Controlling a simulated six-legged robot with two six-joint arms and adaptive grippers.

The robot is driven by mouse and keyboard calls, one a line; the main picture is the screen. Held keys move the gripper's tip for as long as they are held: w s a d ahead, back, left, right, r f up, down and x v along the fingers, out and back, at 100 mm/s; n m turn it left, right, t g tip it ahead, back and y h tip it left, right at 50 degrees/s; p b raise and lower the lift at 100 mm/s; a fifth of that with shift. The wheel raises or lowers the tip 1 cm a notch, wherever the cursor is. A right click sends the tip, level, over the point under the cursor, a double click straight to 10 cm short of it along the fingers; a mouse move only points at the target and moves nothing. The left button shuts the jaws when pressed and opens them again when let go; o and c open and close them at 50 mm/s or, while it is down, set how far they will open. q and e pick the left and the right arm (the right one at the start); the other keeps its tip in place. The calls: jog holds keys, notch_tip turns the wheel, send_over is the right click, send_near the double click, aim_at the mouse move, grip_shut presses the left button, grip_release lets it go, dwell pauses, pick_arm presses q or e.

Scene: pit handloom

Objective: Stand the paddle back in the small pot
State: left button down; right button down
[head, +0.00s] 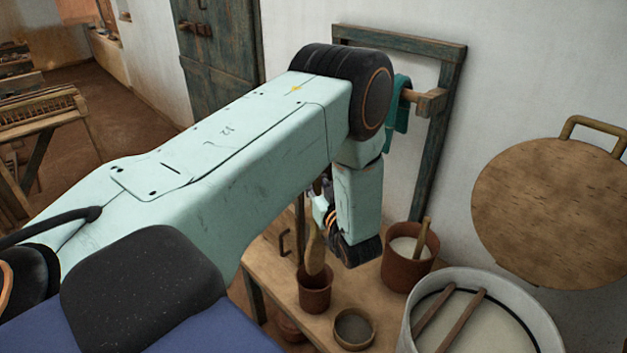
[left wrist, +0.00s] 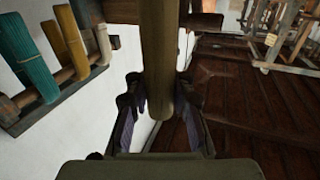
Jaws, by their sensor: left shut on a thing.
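The wooden paddle (head: 314,256) is close to upright, with its broad end down at the mouth of the small brown pot (head: 315,295). Its lower tip is hidden by the pot's rim, so I cannot tell how deep it reaches or whether it touches the bottom. My left gripper (head: 322,206) is shut on the paddle's upper part and is partly hidden behind my arm. In the left wrist view the paddle (left wrist: 160,55) runs between the two fingers of the gripper (left wrist: 158,108). My right gripper is not in view.
The pot stands on a wooden table (head: 283,262). A low bowl (head: 353,330), a larger pot (head: 405,268) with a stick and a big white tub (head: 540,330) with two sticks are close on the right. A round wooden lid (head: 548,210) leans on the wall.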

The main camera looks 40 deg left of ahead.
pick_arm(q)
jog(key=shift+s+f+b, duration=0.1)
jog(key=shift+f+b, duration=0.35)
jog(key=shift+f, duration=0.25)
jog(key=shift+a+f+b, duration=0.25)
jog(key=shift+f+b, duration=0.2)
jog(key=shift+f, duration=0.25)
jog(key=f, duration=0.1)
jog(key=b, duration=0.5)
send_over(317, 230)
jog(key=x, duration=0.2)
jog(key=shift+a+f, duration=0.15)
jog(key=shift+f, duration=2.4)
jog(key=shift+f+b, duration=0.7)
jog(key=shift+f, duration=0.2)
jog(key=shift+f+b, duration=1.35)
jog(key=shift+f, duration=0.35)
